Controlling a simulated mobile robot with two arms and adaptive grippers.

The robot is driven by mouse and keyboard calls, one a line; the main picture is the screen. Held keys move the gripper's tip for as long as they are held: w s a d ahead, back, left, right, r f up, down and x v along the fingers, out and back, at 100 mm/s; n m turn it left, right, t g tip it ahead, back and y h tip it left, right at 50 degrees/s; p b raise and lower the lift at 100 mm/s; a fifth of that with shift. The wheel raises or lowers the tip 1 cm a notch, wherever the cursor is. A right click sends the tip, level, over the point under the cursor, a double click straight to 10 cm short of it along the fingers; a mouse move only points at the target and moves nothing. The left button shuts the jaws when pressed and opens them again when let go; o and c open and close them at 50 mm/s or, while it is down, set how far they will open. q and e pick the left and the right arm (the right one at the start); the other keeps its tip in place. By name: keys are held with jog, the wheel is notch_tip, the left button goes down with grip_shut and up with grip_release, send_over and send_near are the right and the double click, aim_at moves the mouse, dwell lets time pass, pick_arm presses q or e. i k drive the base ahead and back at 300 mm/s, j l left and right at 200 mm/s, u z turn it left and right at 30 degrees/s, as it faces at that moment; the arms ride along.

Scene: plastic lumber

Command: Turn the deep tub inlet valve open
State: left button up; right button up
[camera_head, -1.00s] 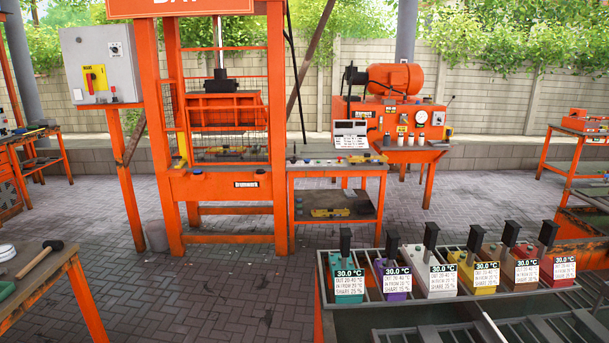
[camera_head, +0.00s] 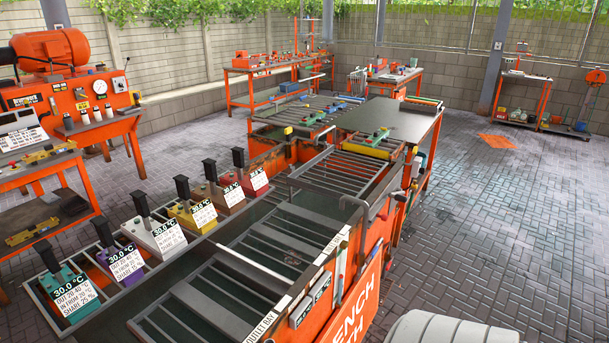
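A long orange quench bath (camera_head: 372,262) with slatted bays runs from the lower middle to the centre of the head view. Dark water-like surface shows in its open part (camera_head: 262,212). Small fittings and a grey pipe (camera_head: 352,205) stand along its right side. A small yellow knob-like part (camera_head: 288,131) shows at its far left corner. I cannot tell which fitting is the deep tub inlet valve, or which part is the deep tub. Neither of my grippers is in view.
A row of several coloured blocks with black handles and temperature labels, one of them teal (camera_head: 68,294), lines the bath's left side. A machine with an orange motor (camera_head: 52,55) stands at the left. Open paving (camera_head: 500,230) lies to the right of the bath.

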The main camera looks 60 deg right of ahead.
aim_at(372, 254)
jog(key=z, duration=1.15)
jog(key=i+l+z, duration=0.4)
jog(key=l, duration=0.15)
jog(key=i+l+z, duration=0.25)
jog(key=l+z, duration=0.15)
jog(key=l, duration=0.15)
